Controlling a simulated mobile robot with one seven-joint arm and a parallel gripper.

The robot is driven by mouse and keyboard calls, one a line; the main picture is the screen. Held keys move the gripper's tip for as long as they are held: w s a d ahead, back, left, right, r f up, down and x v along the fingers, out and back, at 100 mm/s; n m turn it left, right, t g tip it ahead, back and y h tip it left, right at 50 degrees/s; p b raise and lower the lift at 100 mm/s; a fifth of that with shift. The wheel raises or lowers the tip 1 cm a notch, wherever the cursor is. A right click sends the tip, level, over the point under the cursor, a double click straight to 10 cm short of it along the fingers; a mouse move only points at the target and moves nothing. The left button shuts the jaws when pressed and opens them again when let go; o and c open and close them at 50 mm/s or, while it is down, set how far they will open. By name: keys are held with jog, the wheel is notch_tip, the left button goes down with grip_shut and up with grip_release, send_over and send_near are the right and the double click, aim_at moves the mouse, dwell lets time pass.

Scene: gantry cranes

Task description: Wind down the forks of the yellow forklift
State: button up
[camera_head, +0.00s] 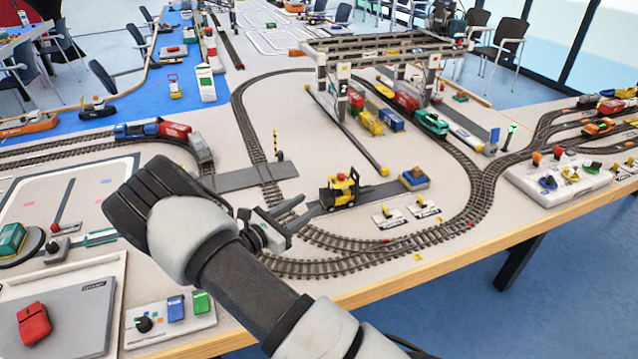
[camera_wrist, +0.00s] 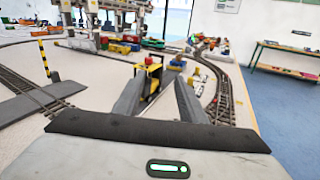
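The yellow forklift (camera_head: 341,189), with black parts and a red spot on top, stands upright on a grey strip near the table's front middle. In the wrist view it (camera_wrist: 153,76) shows between my fingers, ahead of them. Its forks are too small to make out. My gripper (camera_head: 299,209) is open and empty, just left of the forklift in the head view. Its two fingers (camera_wrist: 158,84) point toward the forklift and look apart from it. I cannot tell how high the forks are.
Two small white plates with levers (camera_head: 388,217) (camera_head: 424,206) lie right of the forklift. Curved track (camera_head: 340,268) runs along the front. The gantry crane (camera_head: 385,50) stands behind. Bare table lies behind the forklift.

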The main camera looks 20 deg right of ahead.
aim_at(339, 177)
jog(key=shift+n+t, duration=0.7)
jog(key=shift+n, duration=0.1)
jog(key=x, duration=0.5)
jog(key=w+f+x, duration=0.1)
jog(key=x, duration=0.5)
jog(key=f+x, duration=0.1)
jog(key=x, duration=0.4)
jog(key=shift+w+a+b, duration=0.15)
jog(key=shift+w+b, duration=0.15)
jog(key=shift+w, duration=0.05)
grip_shut()
